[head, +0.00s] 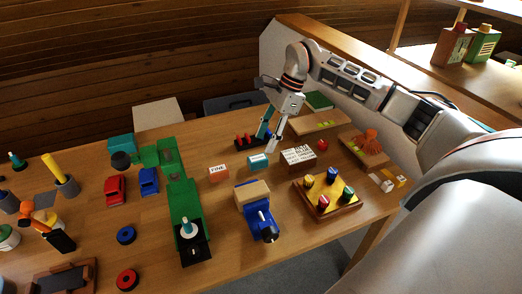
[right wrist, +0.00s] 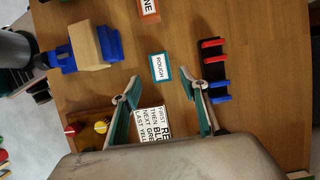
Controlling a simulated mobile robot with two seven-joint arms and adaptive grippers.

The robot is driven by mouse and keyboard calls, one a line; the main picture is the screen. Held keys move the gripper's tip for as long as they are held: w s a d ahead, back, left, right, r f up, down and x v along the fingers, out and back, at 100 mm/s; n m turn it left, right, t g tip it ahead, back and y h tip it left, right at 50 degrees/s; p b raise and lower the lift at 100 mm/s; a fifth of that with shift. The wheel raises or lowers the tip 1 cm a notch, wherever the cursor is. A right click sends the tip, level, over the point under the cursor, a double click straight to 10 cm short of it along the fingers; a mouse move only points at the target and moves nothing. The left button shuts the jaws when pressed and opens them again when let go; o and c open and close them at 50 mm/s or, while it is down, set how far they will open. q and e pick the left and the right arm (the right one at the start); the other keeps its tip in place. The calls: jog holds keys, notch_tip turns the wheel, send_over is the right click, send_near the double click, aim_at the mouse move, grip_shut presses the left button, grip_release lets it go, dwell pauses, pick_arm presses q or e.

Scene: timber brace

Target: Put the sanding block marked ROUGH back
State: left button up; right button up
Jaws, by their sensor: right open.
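The sanding block marked ROUGH (head: 258,161) is a small teal block with a white label, lying on the wooden table. It also shows in the right wrist view (right wrist: 160,67), label up and readable. My right gripper (head: 269,140) is open and empty above the table, over the area by this block. In the right wrist view its fingertips (right wrist: 160,76) stand apart, with the block between and just beyond them. An orange block marked FINE (head: 219,173) lies to the left of ROUGH; part of it shows in the right wrist view (right wrist: 149,10). My left gripper is not in view.
A black rack with red and blue pegs (right wrist: 213,70) stands close beside the right gripper. Bare table surrounds the ROUGH block.

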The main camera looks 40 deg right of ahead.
jog(key=shift+v, duration=2.05)
